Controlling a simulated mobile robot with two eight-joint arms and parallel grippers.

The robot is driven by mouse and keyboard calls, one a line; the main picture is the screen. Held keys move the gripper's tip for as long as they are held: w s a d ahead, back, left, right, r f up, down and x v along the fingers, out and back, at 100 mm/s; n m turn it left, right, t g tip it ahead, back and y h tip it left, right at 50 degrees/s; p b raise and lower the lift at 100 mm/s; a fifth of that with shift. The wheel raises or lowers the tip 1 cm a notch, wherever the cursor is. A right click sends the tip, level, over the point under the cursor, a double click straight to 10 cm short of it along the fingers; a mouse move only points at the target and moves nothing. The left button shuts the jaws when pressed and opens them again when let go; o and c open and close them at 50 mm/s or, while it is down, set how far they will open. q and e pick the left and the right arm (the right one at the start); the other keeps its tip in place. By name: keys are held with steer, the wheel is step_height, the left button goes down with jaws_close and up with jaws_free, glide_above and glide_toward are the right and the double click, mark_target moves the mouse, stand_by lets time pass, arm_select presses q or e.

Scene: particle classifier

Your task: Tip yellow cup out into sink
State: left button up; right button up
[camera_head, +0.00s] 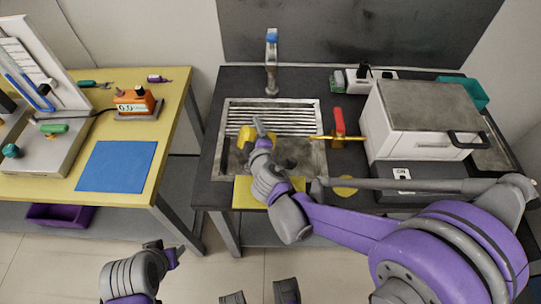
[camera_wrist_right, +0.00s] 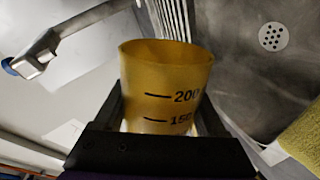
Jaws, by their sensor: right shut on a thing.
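The yellow cup (camera_head: 245,137) is over the left part of the sink (camera_head: 312,150), partly hidden behind my right gripper (camera_head: 259,142). In the right wrist view my right gripper (camera_wrist_right: 160,112) is shut on the yellow cup (camera_wrist_right: 165,85), one finger on each side. The cup is translucent with 200 and 150 marks, its rim facing away from my wrist. Its tilt and contents are hard to tell. The round drain (camera_wrist_right: 273,36) shows at upper right. My left gripper (camera_head: 172,255) is low at the bottom left, away from the tables; its jaws are unclear.
A faucet (camera_head: 271,62) stands behind the sink. A red-handled brass object (camera_head: 339,125) is at the sink's right rim, beside a white box (camera_head: 420,115). A yellow cloth (camera_head: 243,193) lies at the front rim. A blue mat (camera_head: 117,166) lies on the left table.

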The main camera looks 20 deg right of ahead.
steer(key=shift+s+d+r+m+y, duration=0.1)
steer(key=shift+d+r+m+y, duration=0.2)
steer(key=shift+m, duration=0.3)
stand_by(0.7)
steer(key=shift+d+r+m+t+y+b, duration=0.15)
steer(key=shift+d+m+t+y+b, duration=0.2)
steer(key=shift+m+b, duration=0.2)
stand_by(0.8)
stand_by(0.9)
